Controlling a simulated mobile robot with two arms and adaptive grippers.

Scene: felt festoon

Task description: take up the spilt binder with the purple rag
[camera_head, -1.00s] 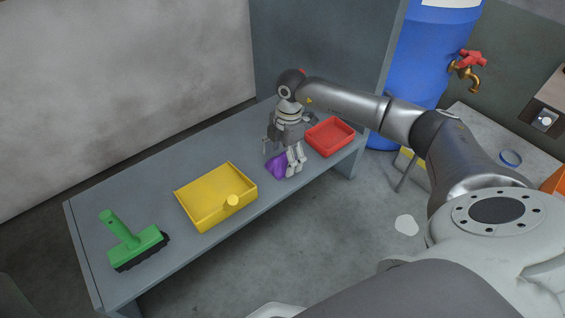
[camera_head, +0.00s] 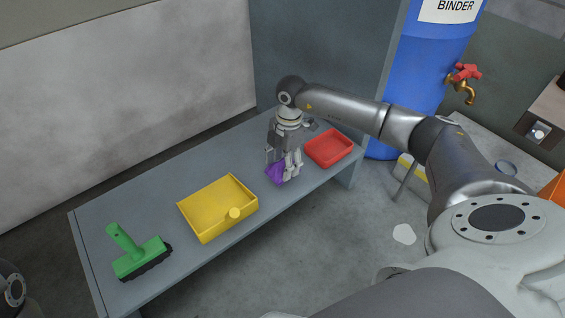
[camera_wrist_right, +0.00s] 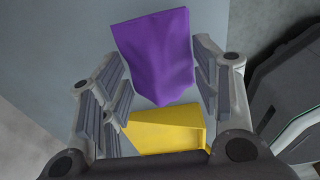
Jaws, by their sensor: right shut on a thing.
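The purple rag (camera_head: 276,173) is at the front part of the grey bench, between the fingers of my right gripper (camera_head: 281,166). The gripper points down and is shut on the rag. In the right wrist view the rag (camera_wrist_right: 157,58) stands out between the two finger pairs (camera_wrist_right: 158,90). I cannot tell whether it still touches the bench. A pale, flat puddle (camera_head: 404,234), which looks like the spilt binder, lies on the floor right of the bench. My left gripper is not in view.
On the grey bench (camera_head: 165,175) are a green brush (camera_head: 138,254), a yellow tray (camera_head: 212,205) and a red tray (camera_head: 329,148). A blue drum (camera_head: 425,62) labelled BINDER, with a red-handled tap (camera_head: 465,75), stands at back right.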

